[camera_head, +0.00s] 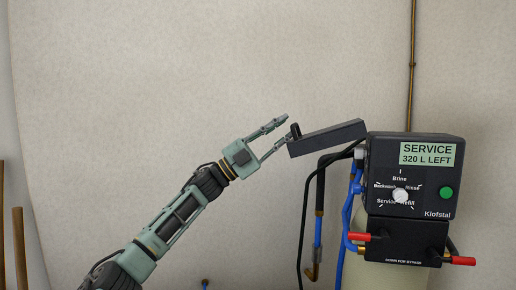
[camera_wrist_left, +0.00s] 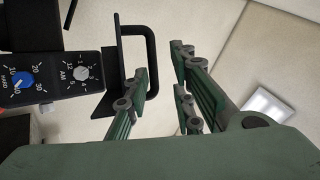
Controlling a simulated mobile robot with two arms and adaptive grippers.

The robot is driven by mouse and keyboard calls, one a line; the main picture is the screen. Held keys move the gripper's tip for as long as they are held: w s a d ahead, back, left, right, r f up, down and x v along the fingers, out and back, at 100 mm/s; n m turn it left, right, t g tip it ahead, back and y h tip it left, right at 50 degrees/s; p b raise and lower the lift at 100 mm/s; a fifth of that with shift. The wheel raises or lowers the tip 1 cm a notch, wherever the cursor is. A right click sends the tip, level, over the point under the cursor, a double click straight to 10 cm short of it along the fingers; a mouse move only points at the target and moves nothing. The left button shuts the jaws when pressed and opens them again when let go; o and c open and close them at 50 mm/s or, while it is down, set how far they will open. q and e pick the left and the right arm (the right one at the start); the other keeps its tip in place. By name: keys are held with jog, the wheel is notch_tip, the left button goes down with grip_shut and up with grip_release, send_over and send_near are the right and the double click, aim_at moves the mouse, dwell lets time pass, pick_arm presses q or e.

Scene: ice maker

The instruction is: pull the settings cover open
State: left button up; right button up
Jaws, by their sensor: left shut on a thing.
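The settings cover (camera_head: 335,138) is a dark grey panel, standing open at the upper left of the black control head (camera_head: 412,175) in the head view. Its black handle (camera_head: 295,131) is at the panel's left end. In the left wrist view the cover (camera_wrist_left: 112,75) shows edge-on, with its U-shaped handle (camera_wrist_left: 152,50) reaching between the fingers. My left gripper (camera_head: 283,130) is at the handle and shut on it; it also shows in the left wrist view (camera_wrist_left: 160,85). My right gripper is in neither view.
A settings panel with a blue knob (camera_wrist_left: 23,80) and a grey dial (camera_wrist_left: 80,74) is exposed. The head's front has a white knob (camera_head: 400,195), green button (camera_head: 446,193) and display. Red levers (camera_head: 460,260), blue hoses (camera_head: 352,205) and a black cable sit below. The wall area left is clear.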

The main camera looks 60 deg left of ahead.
pick_arm(q)
jog(key=v, duration=0.8)
jog(key=shift+a, duration=0.3)
jog(key=shift+s+a+r, duration=0.1)
